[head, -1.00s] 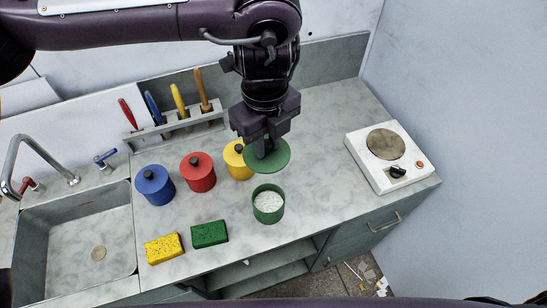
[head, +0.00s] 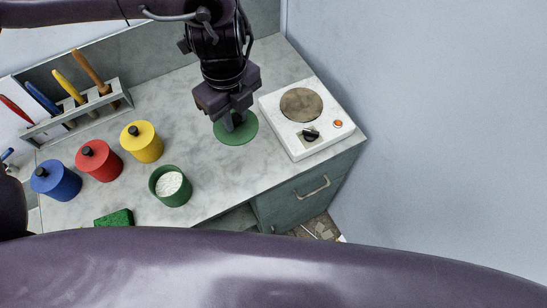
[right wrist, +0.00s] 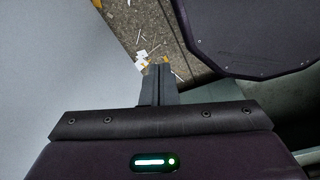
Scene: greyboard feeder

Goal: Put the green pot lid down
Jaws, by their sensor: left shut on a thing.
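The green pot lid (head: 247,136) is a flat round disc over the counter, between the green pot and the hot plate. My left gripper (head: 234,122) points down and is shut on it at the middle, hiding the grip point. The lid looks level and close to the counter; I cannot tell if it touches. The green pot (head: 171,199) stands open to the left of the lid, with white contents (head: 169,184) in it. My right gripper (right wrist: 159,72) shows in the right wrist view, its fingers together with nothing between them, above the floor.
Blue (head: 56,184), red (head: 101,163) and yellow (head: 144,145) lidded pots stand left of the green pot. The hot plate (head: 287,130) is close to the lid's right. A green sponge (head: 114,218) lies at front. A tool rack (head: 60,127) stands behind. Counter right of the green pot is clear.

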